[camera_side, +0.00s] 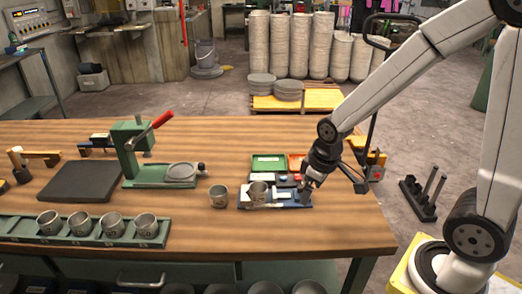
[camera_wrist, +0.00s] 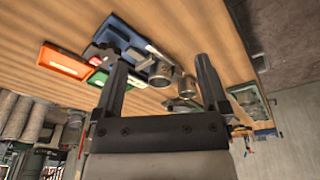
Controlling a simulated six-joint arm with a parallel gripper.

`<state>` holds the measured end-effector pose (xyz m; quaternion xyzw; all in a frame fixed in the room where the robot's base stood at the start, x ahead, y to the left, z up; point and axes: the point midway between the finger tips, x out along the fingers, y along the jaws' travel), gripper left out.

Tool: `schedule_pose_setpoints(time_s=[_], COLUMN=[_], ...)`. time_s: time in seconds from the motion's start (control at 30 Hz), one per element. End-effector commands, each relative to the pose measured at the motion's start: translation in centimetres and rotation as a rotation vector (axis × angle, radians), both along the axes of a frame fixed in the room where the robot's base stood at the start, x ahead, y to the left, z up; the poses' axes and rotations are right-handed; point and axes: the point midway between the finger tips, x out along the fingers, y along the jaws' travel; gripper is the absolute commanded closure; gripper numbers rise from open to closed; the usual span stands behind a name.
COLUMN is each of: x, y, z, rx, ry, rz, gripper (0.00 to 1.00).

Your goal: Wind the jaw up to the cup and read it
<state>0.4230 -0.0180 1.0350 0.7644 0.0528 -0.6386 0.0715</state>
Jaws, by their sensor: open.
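A small blue fixture (camera_side: 290,205) stands near the table's right end, and its blue base also shows in the wrist view (camera_wrist: 122,33). A grey metal cup (camera_side: 258,190) sits on its left part; it also shows in the wrist view (camera_wrist: 160,74). A second grey cup (camera_side: 219,196) stands on the table just left of the fixture. The jaw and any reading are too small to make out.
Green (camera_side: 269,163) and orange (camera_side: 296,162) trays lie behind the fixture. A green lever press (camera_side: 133,155) stands left of it. Several cups stand in a green rack (camera_side: 20,228) at the front left. The table between press and right edge is partly clear.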

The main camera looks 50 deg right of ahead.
Motion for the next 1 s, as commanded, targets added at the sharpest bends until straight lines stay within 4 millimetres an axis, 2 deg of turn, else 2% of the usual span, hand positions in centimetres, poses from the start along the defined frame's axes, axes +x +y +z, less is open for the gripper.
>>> schedule_pose_setpoints(time_s=[0.3, 0.5, 0.7, 1.0], x=[5.3, 7.6, 8.5, 8.6], y=[-4.6, -7.4, -8.7, -8.9], z=[-0.4, -0.9, -1.1, -1.3], rx=[-0.045, -0.049, -0.044, -0.044], ry=[0.104, 0.154, 0.176, 0.179], rz=[0.321, 0.504, 0.596, 0.609], gripper=[0.06, 0.06, 0.06, 0.06])
